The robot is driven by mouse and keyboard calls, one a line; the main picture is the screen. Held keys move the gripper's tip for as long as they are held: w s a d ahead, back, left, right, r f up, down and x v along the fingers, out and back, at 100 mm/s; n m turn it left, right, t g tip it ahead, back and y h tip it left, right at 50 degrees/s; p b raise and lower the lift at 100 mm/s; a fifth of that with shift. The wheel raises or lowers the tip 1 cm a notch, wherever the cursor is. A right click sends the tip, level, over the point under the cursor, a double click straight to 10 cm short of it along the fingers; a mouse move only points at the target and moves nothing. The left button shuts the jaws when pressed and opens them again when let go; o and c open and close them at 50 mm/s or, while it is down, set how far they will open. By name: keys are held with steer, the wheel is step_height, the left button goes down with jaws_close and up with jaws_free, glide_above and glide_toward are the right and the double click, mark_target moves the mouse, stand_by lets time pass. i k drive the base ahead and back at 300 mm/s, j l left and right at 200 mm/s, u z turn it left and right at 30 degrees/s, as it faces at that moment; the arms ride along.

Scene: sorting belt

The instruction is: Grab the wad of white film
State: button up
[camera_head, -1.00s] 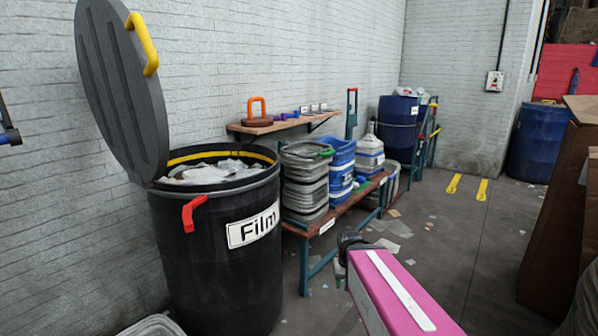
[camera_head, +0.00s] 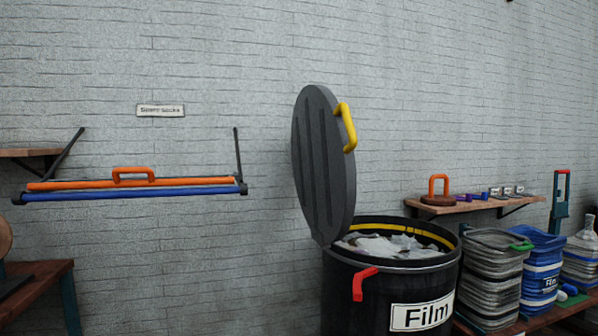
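A black bin (camera_head: 385,290) labelled "Film" stands against the wall, right of the middle in the head view. Its grey lid (camera_head: 322,165) with a yellow handle is tilted up, open. Crumpled white film (camera_head: 395,245) shows inside, near the rim; I cannot tell whether it is one wad or several. A red handle (camera_head: 364,284) is on the front of the bin. My gripper is not in view.
A rack with an orange bar (camera_head: 75,184) and a blue bar (camera_head: 130,193) juts from the wall at left. Stacked tubs (camera_head: 495,275) stand close right of the bin, under a small shelf (camera_head: 470,206). A wooden bench (camera_head: 35,285) is at lower left.

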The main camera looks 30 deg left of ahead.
mark_target(562, 297)
steer(key=u, duration=1.5)
steer(key=z, duration=1.95)
steer(key=i+z, duration=0.15)
steer(key=i, duration=1.15)
steer(key=i+z, duration=0.2)
steer(key=i, duration=1.05)
